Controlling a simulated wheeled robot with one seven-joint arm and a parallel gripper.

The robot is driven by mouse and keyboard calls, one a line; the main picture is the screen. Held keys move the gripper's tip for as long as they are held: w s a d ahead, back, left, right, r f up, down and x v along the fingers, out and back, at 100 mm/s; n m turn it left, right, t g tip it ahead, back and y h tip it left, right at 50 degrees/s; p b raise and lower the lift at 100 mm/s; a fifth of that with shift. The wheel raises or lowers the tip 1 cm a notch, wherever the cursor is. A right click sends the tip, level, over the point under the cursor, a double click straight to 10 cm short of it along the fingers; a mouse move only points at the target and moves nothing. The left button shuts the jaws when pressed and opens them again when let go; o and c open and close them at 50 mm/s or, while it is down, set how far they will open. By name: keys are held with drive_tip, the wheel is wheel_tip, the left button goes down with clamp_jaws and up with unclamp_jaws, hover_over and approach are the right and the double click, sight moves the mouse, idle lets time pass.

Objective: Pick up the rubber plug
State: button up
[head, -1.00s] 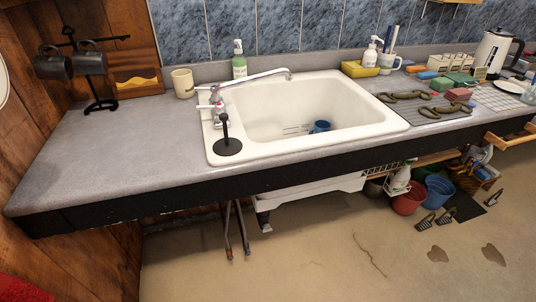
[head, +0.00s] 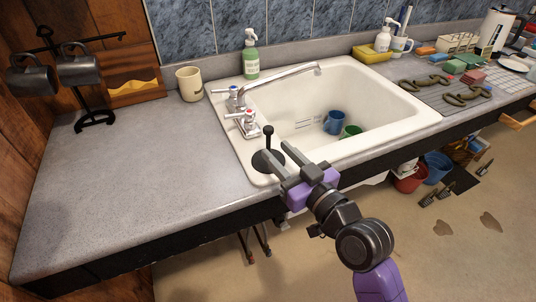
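The black rubber plug (head: 268,141) has a flat round base and an upright knobbed stem. It sits on the front left corner of the white sink's rim (head: 236,150), beside the tap. My gripper (head: 275,153) is open, with grey fingers and purple mounts, and reaches over the sink's front edge toward the plug. Its fingertips overlap the plug's base in the head view and hide part of it. The stem shows just beyond the tips. I cannot tell whether the fingers touch the plug.
The tap (head: 243,119) and its spout stand close behind the plug. A blue mug (head: 334,122) and a green mug (head: 352,131) are in the basin. A green soap bottle (head: 250,55) and a cream cup (head: 189,84) stand behind. The grey counter (head: 130,170) on the left is clear.

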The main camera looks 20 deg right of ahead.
sight(269, 140)
drive_tip(key=shift+w+r, duration=0.25)
drive_tip(key=shift+w, duration=0.15)
drive_tip(key=shift+w+a+r+p, duration=0.1)
drive_tip(key=shift+w+a+p, duration=0.1)
drive_tip(key=shift+w, duration=0.4)
drive_tip(key=shift+w+a+p, duration=0.1)
drive_tip(key=shift+w+p, duration=0.1)
drive_tip(key=shift+w, duration=0.4)
drive_tip(key=w, duration=0.2)
drive_tip(key=w+p, duration=0.1)
drive_tip(key=w, duration=0.1)
drive_tip(key=shift+w+a, duration=0.2)
drive_tip(key=shift+w, duration=0.2)
drive_tip(key=shift+c, duration=0.3)
clamp_jaws()
